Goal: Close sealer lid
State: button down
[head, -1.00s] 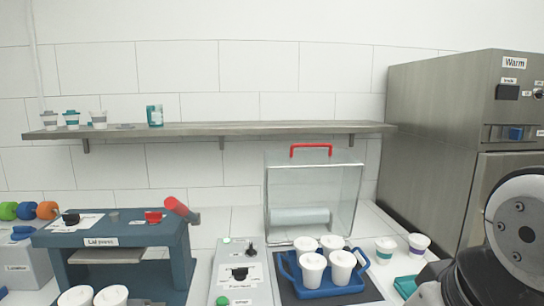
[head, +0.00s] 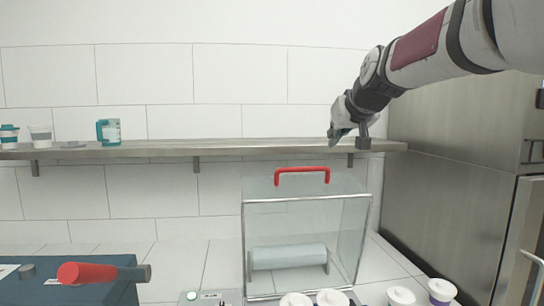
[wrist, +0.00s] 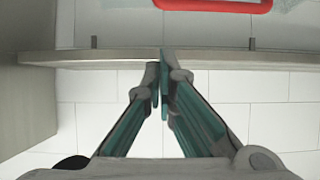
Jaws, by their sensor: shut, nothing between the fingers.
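The sealer's clear lid (head: 341,231) stands raised and upright at the back of the counter. Its red handle (head: 302,170) runs along the top edge; part of the handle also shows at the top of the wrist view (wrist: 212,4). A pale film roll (head: 288,256) shows through the lid. My gripper (head: 338,135) is up at the right end of the wall shelf, to the right of and above the handle, apart from it. In the wrist view its fingertips (wrist: 160,80) meet with nothing between them. The sealer's base is mostly below the head view.
The wall shelf (head: 222,148) runs behind the lid and holds cups and a teal mug (head: 108,132) at the left. A steel cabinet (head: 455,170) stands at the right. White cups (head: 330,298) sit below the lid. The blue lid press (head: 90,290) with its red-ended lever is at lower left.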

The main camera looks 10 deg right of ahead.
jog(key=w, duration=0.1)
send_over(322, 177)
notch_tip(322, 177, down, 5)
jog(key=shift+r+p, duration=0.1)
jog(key=shift+p, duration=0.35)
jog(key=shift+s+f, duration=0.2)
jog(key=shift+s, duration=0.85)
jog(key=shift+s+f, duration=0.45)
jog(key=shift+s, duration=0.4)
jog(key=shift+s, duration=0.1)
